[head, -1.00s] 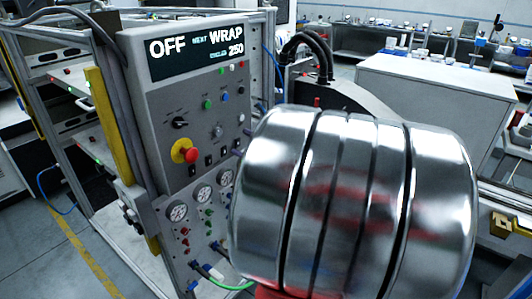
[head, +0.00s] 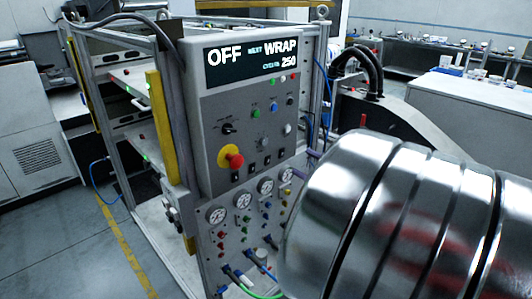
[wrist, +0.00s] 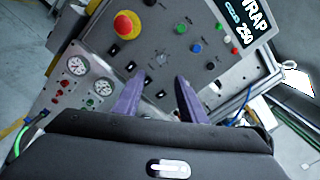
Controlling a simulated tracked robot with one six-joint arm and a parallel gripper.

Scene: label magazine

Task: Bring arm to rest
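My gripper (wrist: 159,84) shows in the wrist view with its two purple fingers apart and nothing between them. The fingers point towards the grey control panel (wrist: 148,66), which fills much of that view. I cannot judge the gap between fingertips and panel. In the head view my silver arm fills the lower right and hides most of my gripper. The control panel (head: 200,120) stands upright left of the arm. Its display (head: 252,59) reads OFF, NEXT WRAP and 250.
A red knob on a yellow base (head: 230,158), several buttons and several gauges (head: 266,187) are on the panel. A metal frame with a yellow post (head: 167,130) stands behind it. A white bench (head: 470,105) is at the right. Open floor (head: 60,240) lies at the left.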

